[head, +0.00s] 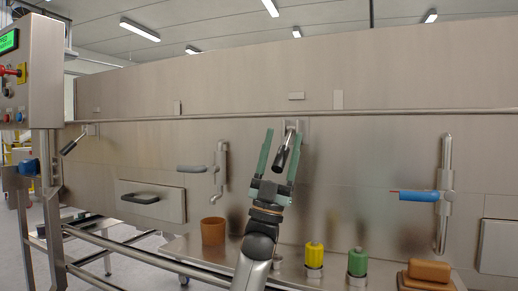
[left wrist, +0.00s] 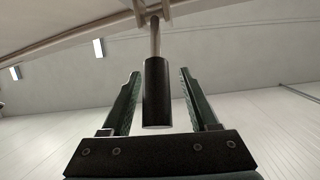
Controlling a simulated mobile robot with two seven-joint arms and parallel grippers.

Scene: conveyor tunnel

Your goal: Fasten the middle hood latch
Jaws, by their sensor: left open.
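The middle hood latch (head: 283,153) is a black cylindrical handle on a metal stem. It hangs tilted from a bracket (head: 291,127) just below the long rail of the steel hood. My left gripper (head: 283,134) is open, with one green finger on each side of the black handle. In the left wrist view the handle (left wrist: 157,92) stands between the two fingers (left wrist: 160,73), with a visible gap on both sides. The stem runs up to the bracket at the top of that view. My right gripper is not in view.
Another black-handled latch (head: 72,143) is at the left. A grey door handle (head: 194,169) and a blue one (head: 418,196) flank my arm. An orange-brown cup (head: 213,231), yellow bottle (head: 314,256), green bottle (head: 357,262) and brown block (head: 429,270) stand on the ledge below.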

